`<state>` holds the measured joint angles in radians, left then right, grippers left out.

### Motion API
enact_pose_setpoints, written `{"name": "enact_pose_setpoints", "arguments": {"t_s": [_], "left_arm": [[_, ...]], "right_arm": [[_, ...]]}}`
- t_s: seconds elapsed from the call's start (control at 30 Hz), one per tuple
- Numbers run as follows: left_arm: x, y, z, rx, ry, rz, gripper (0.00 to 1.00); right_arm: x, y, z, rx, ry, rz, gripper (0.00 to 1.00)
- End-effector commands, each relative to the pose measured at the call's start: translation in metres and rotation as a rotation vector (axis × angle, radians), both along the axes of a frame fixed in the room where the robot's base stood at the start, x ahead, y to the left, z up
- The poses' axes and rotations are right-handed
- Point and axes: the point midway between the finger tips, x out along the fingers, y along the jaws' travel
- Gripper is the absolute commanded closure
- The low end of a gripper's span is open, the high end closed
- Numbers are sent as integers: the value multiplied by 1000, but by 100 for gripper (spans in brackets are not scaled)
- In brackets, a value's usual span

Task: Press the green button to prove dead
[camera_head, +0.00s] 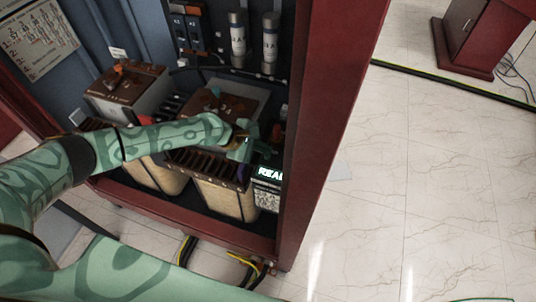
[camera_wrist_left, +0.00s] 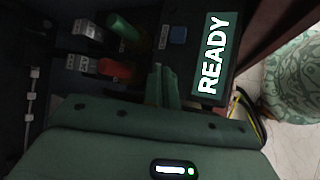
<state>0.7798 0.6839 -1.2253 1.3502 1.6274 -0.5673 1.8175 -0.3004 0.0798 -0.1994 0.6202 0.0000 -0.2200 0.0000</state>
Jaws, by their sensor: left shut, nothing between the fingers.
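A green button-like cylinder (camera_wrist_left: 124,28) stands on a dark panel in the left wrist view, above a similar red cylinder (camera_wrist_left: 114,69). The lit display (camera_head: 268,173) also shows in the head view, partly cut off by the cabinet post. My left gripper (camera_head: 250,143) is shut and empty inside the cabinet, above the display. In the left wrist view its fingertips (camera_wrist_left: 162,72) lie right of the red cylinder and below the blue button. The green cylinder is not clearly visible in the head view.
The red cabinet post (camera_head: 325,110) stands just right of my left gripper. Brown-topped units (camera_head: 130,88) and grey cylinders (camera_head: 270,45) fill the cabinet around the arm.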

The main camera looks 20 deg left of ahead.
Motion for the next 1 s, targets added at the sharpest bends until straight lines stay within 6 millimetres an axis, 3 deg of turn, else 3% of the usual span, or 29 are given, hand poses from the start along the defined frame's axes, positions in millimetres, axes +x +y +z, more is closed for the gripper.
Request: {"name": "enact_pose_setpoints", "arguments": {"t_s": [1.0], "left_arm": [[0, 0, -12, 0, 1, 1, 100]], "right_arm": [[-1, 1, -4, 0, 2, 1, 64]]}}
